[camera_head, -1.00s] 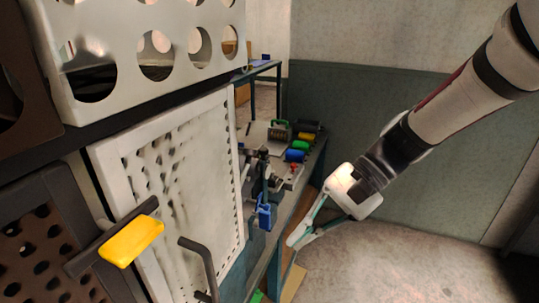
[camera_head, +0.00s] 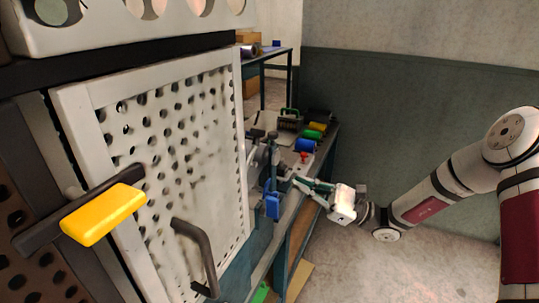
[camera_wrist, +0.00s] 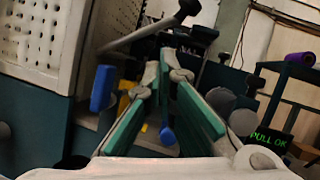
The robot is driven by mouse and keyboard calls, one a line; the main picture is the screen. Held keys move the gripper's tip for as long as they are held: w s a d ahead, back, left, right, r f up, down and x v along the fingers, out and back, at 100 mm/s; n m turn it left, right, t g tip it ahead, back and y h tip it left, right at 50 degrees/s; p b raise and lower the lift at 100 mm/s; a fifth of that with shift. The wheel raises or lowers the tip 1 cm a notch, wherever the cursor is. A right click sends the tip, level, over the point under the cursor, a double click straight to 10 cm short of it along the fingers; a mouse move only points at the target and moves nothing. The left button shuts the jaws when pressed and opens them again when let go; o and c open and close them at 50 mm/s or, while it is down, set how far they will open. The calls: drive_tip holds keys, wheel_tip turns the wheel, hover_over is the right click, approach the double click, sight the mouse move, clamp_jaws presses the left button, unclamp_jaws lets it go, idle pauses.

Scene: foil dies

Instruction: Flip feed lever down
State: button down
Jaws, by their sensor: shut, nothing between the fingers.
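My gripper (camera_head: 303,183) is at the front edge of the bench, pointing left toward the machine on it. In the wrist view its green-padded fingers (camera_wrist: 158,72) converge at the tips, shut and empty. A grey lever arm (camera_wrist: 145,36) with a black knob (camera_wrist: 188,8) slants up beyond the fingertips. A small blue knob (camera_wrist: 167,136) shows between the fingers. I cannot tell which of these is the feed lever, nor whether my fingers touch any.
A perforated white panel (camera_head: 205,150) and a yellow handle (camera_head: 103,214) fill the left foreground. Blue (camera_head: 305,146), green (camera_head: 313,134) and yellow (camera_head: 317,126) rolls lie on the bench behind the machine. Floor right of the bench is open.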

drive_tip(key=w+f+m+t, duration=0.1)
drive_tip(key=w+d+m+t, duration=0.1)
drive_tip(key=t, duration=0.1)
drive_tip(key=shift+w+d+f, duration=0.2)
drive_tip(key=shift+d+f, duration=0.05)
drive_tip(key=shift+f, duration=0.15)
drive_tip(key=shift+a, duration=0.1)
drive_tip(key=w+a+r+p, duration=0.1)
drive_tip(key=w+a+r, duration=0.1)
drive_tip(key=a+r, duration=0.6)
drive_tip(key=shift+a+r, duration=0.25)
drive_tip(key=shift+a, duration=0.65)
